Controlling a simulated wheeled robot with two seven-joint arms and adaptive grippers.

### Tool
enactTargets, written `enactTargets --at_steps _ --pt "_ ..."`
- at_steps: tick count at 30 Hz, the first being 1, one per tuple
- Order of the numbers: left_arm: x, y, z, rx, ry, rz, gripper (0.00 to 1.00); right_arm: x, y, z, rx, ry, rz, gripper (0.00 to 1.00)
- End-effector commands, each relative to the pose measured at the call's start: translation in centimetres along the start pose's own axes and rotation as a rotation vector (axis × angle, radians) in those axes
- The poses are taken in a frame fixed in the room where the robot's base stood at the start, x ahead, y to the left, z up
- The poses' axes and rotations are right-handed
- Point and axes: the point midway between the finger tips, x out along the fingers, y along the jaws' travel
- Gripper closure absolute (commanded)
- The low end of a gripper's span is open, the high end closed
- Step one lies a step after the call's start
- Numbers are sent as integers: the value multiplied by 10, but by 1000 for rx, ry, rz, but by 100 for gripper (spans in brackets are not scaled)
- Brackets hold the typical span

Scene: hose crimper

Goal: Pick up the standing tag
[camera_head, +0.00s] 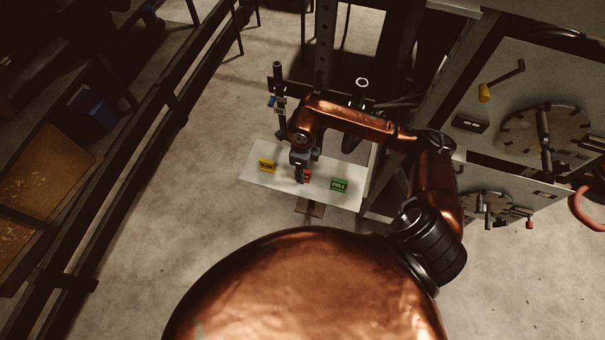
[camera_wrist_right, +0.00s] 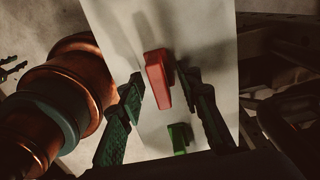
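A red tag (camera_wrist_right: 158,78) stands upright on the white table; in the head view (camera_head: 307,176) it is partly hidden by my right gripper. My right gripper (camera_head: 303,178) is over the table at the red tag. In the right wrist view the two fingers (camera_wrist_right: 160,84) are spread, one on each side of the red tag, with visible gaps. A green tag marked FULL (camera_head: 339,185) is to the right; it also shows low in the wrist view (camera_wrist_right: 180,138). A yellow tag (camera_head: 267,164) is to the left.
The white table (camera_head: 256,180) is small, with bare surface around the tags. A dark upright post (camera_head: 277,75) stands behind it.

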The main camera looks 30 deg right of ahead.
Motion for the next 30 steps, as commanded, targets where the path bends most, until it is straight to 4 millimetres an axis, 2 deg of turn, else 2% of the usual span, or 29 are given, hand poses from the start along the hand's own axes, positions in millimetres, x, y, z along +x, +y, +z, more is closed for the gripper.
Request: enactTargets --at_steps 3,9,23,30 --pt "0 0 0 0 1 0 67 7 0 0 -1 1 -1 68" --pt "0 0 -2 1 3 0 67 7 0 1 -2 0 -1 68" --pt "0 0 -4 2 6 0 67 7 0 1 -3 0 0 99" --pt "0 0 -4 2 6 0 67 7 0 1 -3 -1 0 100"
